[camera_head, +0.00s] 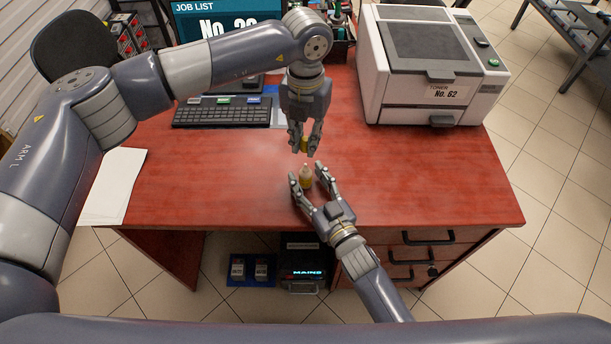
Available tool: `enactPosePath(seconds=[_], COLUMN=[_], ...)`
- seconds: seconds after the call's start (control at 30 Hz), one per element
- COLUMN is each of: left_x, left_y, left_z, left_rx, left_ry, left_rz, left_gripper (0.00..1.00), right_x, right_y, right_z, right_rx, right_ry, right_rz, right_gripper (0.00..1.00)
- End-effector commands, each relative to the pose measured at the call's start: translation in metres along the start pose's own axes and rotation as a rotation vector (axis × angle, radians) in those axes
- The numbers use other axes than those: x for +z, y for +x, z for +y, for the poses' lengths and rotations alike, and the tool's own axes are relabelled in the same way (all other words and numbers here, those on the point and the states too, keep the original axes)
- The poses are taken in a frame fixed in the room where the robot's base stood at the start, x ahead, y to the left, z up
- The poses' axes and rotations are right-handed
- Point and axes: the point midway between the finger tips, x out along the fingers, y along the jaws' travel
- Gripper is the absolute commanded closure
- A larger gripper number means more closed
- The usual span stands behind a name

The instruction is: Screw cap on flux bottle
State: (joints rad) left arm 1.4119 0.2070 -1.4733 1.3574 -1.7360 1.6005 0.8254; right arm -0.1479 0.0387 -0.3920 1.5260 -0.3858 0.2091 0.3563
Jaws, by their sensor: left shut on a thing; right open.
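The small flux bottle (305,179), amber with a pale narrow top, stands upright on the red desk. My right gripper (308,177) is open, with one finger on each side of the bottle. I cannot tell whether a finger touches it. My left gripper (306,150) points down from above, a little behind and over the bottle. It is shut on a small yellow cap (304,144), mostly hidden by the fingers. The cap appears apart from the bottle top.
A keyboard (222,112) lies behind on the left, below a job list screen (228,20). A large printer (432,65) stands at the back right. White paper (113,187) lies at the left edge. The desk (430,175) is clear to the right of the bottle.

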Motion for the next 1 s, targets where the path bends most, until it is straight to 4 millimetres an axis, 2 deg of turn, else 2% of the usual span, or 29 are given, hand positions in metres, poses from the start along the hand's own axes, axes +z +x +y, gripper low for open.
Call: enactPosePath(seconds=[0.07,0.1,0.3,0.53,0.83,1.0], left_x=[0.000,0.000,0.000,0.000,-0.001,-0.001], left_y=[0.000,0.000,0.000,0.005,0.045,0.050], left_z=[0.000,0.000,0.000,0.000,0.000,0.000], left_rx=[0.000,0.000,0.000,0.000,0.000,0.000], left_ry=[0.000,0.000,0.000,0.000,0.000,0.001], left_rz=[0.000,0.000,0.000,0.002,0.001,-0.001], left_gripper=[0.89,0.89,0.89,0.89,0.89,0.89], right_x=[0.000,0.000,0.000,0.000,0.000,0.000], right_y=[0.000,0.000,0.000,0.000,0.000,-0.001], right_z=[0.000,0.000,0.000,0.000,0.000,0.000], right_rx=[0.000,0.000,0.000,0.000,0.000,0.000], right_ry=[0.000,0.000,0.000,0.000,0.000,0.000], right_rz=[0.000,0.000,0.000,0.000,0.000,0.000], right_gripper=[0.50,0.54,0.99,1.00,1.00,1.00])
